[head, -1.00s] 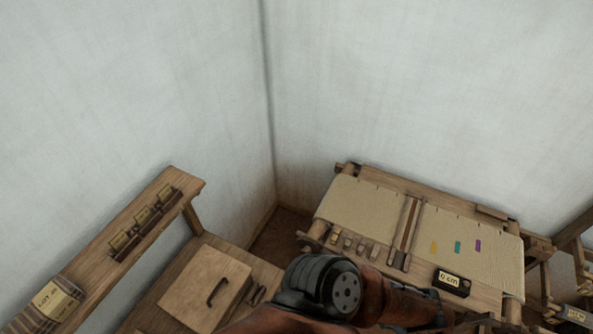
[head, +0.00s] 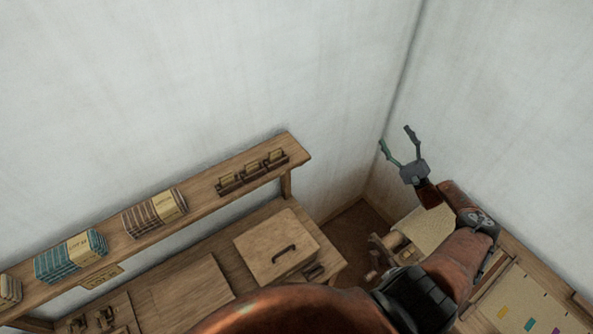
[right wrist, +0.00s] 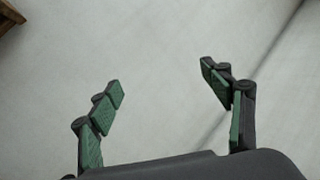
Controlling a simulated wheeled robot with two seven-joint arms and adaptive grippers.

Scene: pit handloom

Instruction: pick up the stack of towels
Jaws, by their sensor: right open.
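Folded, banded towel stacks lie on the long wooden shelf in the head view. One is teal with a pale label band (head: 60,264); one is brown striped with a tan label band (head: 142,218). A third, pale stack (head: 9,289) is cut off at the left edge. My right gripper (head: 396,140) is raised in front of the wall corner, far to the right of the stacks. It is open and empty, and its spread green-padded fingers also show in the right wrist view (right wrist: 162,80). My left gripper is not in view.
The shelf (head: 208,193) also carries several small brown holders (head: 252,172) at its right end. Below it is a bench with a lidded wooden box (head: 270,240). The loom (head: 520,290) stands at lower right. The air between gripper and shelf looks clear.

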